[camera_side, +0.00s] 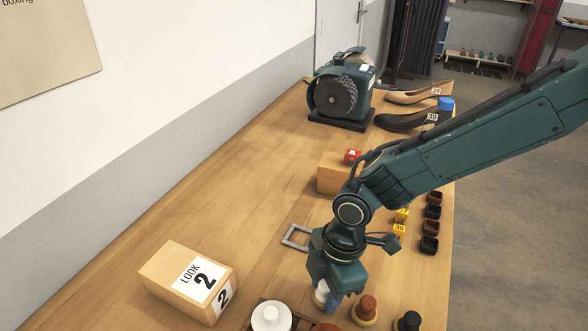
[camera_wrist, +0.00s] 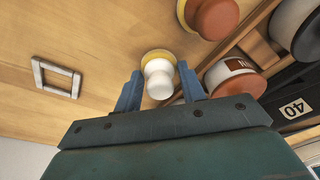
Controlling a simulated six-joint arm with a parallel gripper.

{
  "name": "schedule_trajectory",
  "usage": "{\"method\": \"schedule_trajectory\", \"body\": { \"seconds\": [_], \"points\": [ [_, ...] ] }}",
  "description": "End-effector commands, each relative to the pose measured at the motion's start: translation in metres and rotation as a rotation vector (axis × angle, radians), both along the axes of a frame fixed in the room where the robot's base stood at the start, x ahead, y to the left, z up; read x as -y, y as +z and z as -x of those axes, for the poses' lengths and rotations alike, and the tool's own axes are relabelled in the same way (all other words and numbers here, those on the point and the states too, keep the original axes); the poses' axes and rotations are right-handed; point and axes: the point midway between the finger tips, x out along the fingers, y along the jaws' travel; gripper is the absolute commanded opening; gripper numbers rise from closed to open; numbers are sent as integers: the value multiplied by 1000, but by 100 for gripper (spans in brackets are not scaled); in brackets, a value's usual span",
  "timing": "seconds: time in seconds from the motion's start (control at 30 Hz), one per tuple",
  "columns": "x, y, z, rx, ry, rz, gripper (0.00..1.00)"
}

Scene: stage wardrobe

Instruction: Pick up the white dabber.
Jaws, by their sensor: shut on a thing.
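The white dabber (camera_wrist: 158,78) has a white knobbed handle and a yellowish round base. In the wrist view it sits between the two blue fingers of my gripper (camera_wrist: 160,92), which is shut on its handle. In the side view my gripper (camera_side: 328,298) points down at the front of the wooden table, and a bit of the white dabber (camera_side: 321,291) shows between the fingers. Most of the dabber is hidden there, so I cannot tell whether its base touches the table.
A brown dabber (camera_side: 365,309) and a black one (camera_side: 408,321) stand to the right. A white-lidded jar (camera_side: 271,317) and the LOOK 2 box (camera_side: 180,278) are to the left. A grey square frame (camera_side: 297,237) lies behind. The table's left middle is clear.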

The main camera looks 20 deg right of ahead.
Motion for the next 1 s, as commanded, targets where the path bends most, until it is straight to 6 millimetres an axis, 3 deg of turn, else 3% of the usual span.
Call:
{"method": "schedule_trajectory", "body": {
  "seconds": [0.37,0.8,1.0],
  "points": [
    [-1,43,-1,4,-1,-4,18],
    [0,137,-1,4,0,-4,18],
    [0,171,-1,3,0,-2,18]
  ]
}}
